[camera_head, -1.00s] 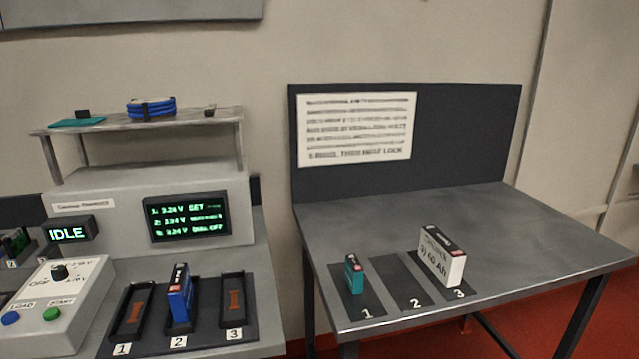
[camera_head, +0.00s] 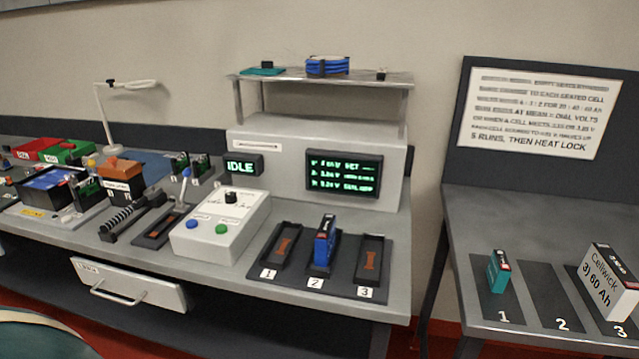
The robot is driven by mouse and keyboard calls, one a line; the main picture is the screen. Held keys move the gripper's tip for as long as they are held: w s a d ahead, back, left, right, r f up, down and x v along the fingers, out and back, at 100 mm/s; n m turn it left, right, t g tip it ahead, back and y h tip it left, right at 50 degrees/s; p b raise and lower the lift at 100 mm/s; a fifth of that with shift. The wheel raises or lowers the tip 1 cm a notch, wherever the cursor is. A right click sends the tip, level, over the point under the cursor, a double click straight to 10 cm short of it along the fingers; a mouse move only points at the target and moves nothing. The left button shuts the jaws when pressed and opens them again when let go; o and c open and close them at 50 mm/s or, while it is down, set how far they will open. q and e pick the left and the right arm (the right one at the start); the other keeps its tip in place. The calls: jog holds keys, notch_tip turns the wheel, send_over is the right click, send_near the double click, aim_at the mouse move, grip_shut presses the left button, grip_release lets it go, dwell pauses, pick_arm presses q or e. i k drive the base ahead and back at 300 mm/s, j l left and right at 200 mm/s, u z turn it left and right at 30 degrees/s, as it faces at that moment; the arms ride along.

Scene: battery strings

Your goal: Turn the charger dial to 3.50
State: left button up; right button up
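The charger dial (camera_head: 231,197) is a small black knob on top of a white control box (camera_head: 215,240). Its scale marks are too small to read. A blue button and a green button sit on the box front. The charger (camera_head: 270,150) behind it has an IDLE display (camera_head: 243,165) and a green-text screen (camera_head: 344,175), whose text is blurred. A blue cell (camera_head: 325,241) stands in bay 2 of the charger tray; bays 1 and 3 hold no cell. Neither of my grippers is in view.
A side table (camera_head: 540,225) at right holds a teal cell (camera_head: 498,271) on spot 1 and a white cell (camera_head: 607,283) on spot 3; spot 2 is empty. Left on the bench are red and green bins (camera_head: 66,152), fixtures and a lamp (camera_head: 105,115). A drawer (camera_head: 128,287) is below.

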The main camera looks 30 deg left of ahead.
aim_at(230, 198)
jog(key=u, duration=1.4)
